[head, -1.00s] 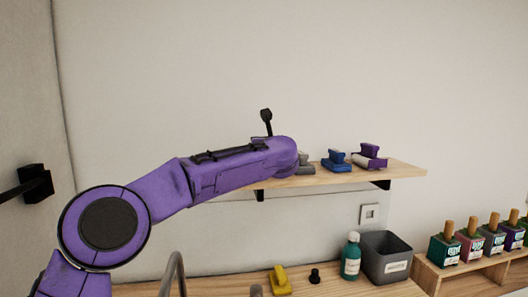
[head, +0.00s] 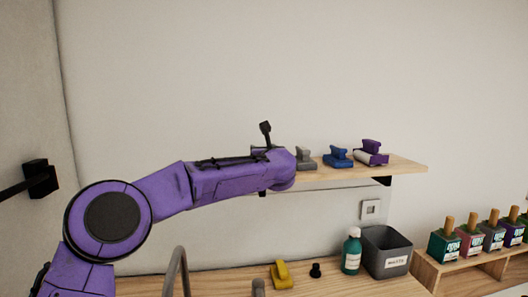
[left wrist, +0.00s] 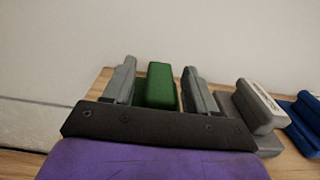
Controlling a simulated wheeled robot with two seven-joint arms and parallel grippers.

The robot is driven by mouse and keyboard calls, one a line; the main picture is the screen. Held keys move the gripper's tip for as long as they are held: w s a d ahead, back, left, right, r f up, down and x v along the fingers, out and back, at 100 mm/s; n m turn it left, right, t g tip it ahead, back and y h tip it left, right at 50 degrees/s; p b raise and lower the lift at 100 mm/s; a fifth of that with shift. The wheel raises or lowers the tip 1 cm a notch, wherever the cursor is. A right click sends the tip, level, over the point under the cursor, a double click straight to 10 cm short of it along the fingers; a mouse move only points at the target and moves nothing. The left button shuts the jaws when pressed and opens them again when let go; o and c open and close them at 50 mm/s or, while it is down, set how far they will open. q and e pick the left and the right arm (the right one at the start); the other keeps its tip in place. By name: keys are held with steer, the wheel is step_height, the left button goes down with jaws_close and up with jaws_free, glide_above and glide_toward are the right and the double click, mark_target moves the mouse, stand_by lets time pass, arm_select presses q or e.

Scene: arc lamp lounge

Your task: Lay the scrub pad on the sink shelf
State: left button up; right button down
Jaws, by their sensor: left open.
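A green block-shaped pad (left wrist: 160,86) stands on the wooden sink shelf (head: 405,166), seen in the left wrist view. My left gripper (left wrist: 159,68) is open, with one grey finger on each side of the green pad. Narrow gaps show between the pad and the fingers. The pad's lower part is hidden behind the gripper's dark palm. In the head view my purple left arm covers the gripper and the green pad. My right gripper is out of view.
A grey handled pad (head: 306,160), a blue one (head: 338,157) and a purple-and-white one (head: 371,153) stand along the shelf. On the counter below are a yellow item (head: 282,275), a black knob-like item (head: 315,270), a teal bottle (head: 352,252) and a grey bin (head: 388,253).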

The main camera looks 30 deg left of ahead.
arm_select(q)
steer(key=shift+s+d, duration=0.2)
steer(key=shift+d, duration=0.05)
steer(key=b+v, duration=0.6)
steer(key=v, duration=0.5)
steer(key=shift+s+r, duration=0.15)
steer(key=shift+s, duration=0.1)
steer(key=shift+d, duration=0.1)
stand_by(0.6)
